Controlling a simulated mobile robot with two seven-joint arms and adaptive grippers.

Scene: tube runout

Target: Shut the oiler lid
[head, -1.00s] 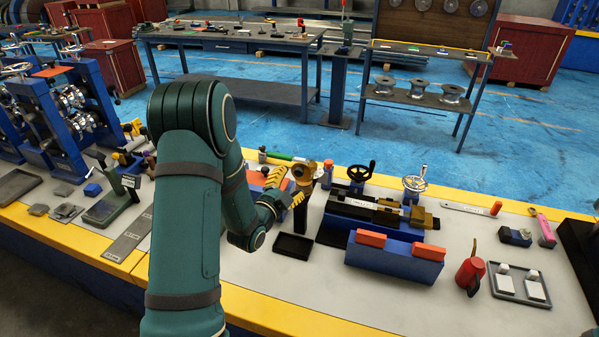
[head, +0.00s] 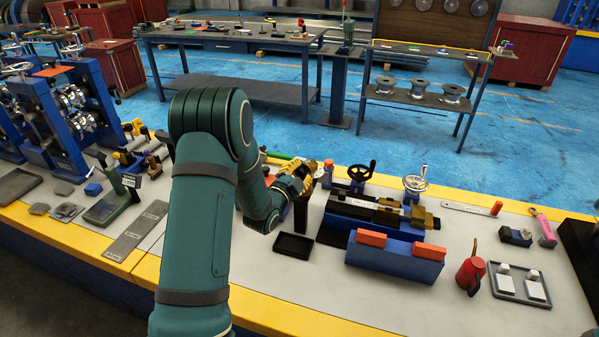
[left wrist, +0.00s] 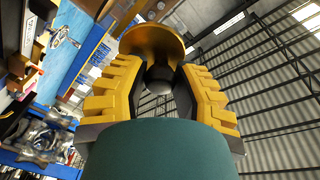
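The oiler is a brass cup on a dark post (head: 301,214), left of the blue vise-like block; my gripper hides most of its top in the head view. My left gripper (head: 298,176) is at the top of that post. In the left wrist view a round brass disc (left wrist: 152,40), seemingly the oiler lid, stands tilted beyond the fingertips. A dark rounded part (left wrist: 159,79) shows below the disc, between the yellow fingers. The left gripper (left wrist: 162,85) is open, with a gap between its fingers; contact with the lid cannot be told. My right gripper is out of view.
A black tray (head: 293,246) lies in front of the post. A red oil can (head: 470,273) stands farther right. The bench front is mostly clear.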

